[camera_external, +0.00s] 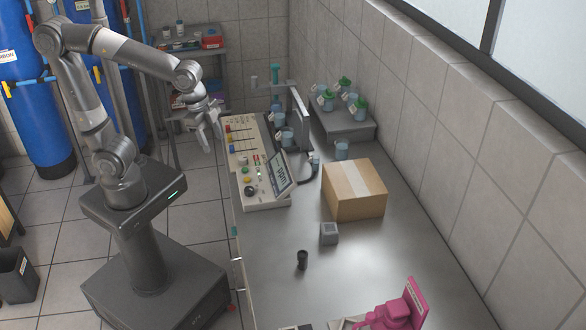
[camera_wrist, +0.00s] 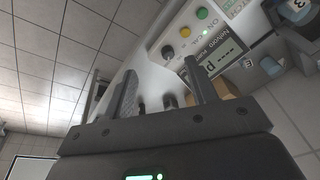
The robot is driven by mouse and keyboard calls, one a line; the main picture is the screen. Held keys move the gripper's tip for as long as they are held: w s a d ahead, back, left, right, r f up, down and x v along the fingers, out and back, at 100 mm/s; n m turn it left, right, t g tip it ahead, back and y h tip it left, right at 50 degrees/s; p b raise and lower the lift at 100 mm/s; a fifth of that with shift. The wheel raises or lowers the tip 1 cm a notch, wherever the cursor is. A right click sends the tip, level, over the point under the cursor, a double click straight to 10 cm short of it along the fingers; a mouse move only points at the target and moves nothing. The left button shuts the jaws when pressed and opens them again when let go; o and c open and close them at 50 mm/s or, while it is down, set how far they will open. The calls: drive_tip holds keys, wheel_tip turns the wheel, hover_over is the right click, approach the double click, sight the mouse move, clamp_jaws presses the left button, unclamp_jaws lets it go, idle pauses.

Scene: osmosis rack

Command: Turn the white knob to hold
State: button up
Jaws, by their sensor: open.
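The cream control console (camera_external: 268,203) stands on the near left part of the bench, with a tilted display (camera_external: 281,174), small buttons and a black knob (camera_external: 249,191). I cannot clearly make out a white knob or its hold mark. My gripper (camera_external: 211,143) is open and empty, left of the console and above its edge, fingers pointing down. In the wrist view my fingers (camera_wrist: 160,80) are apart, with the console behind them. A yellow button (camera_wrist: 201,13), a green button (camera_wrist: 213,22) and a dark round knob (camera_wrist: 167,52) show beyond the fingertips.
A cardboard box (camera_external: 354,190) sits right of the console. A grey block (camera_external: 329,233) and a small black cylinder (camera_external: 302,259) stand in front. Green-topped jars (camera_external: 360,108) stand on a raised shelf behind.

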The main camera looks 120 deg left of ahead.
drive_tip(key=a+f+g, duration=0.1)
drive_tip(key=a+f, duration=0.2)
drive_tip(key=a, duration=0.5)
drive_tip(key=n+g+h, duration=0.1)
hover_over(243, 158)
wheel_tip(243, 158, down, 4)
drive_tip(key=f, duration=0.1)
wheel_tip(243, 158, down, 10)
drive_tip(key=shift+a+f, duration=0.1)
drive_tip(key=shift+a, duration=0.05)
drive_tip(key=c, duration=1)
drive_tip(key=shift+o, duration=0.2)
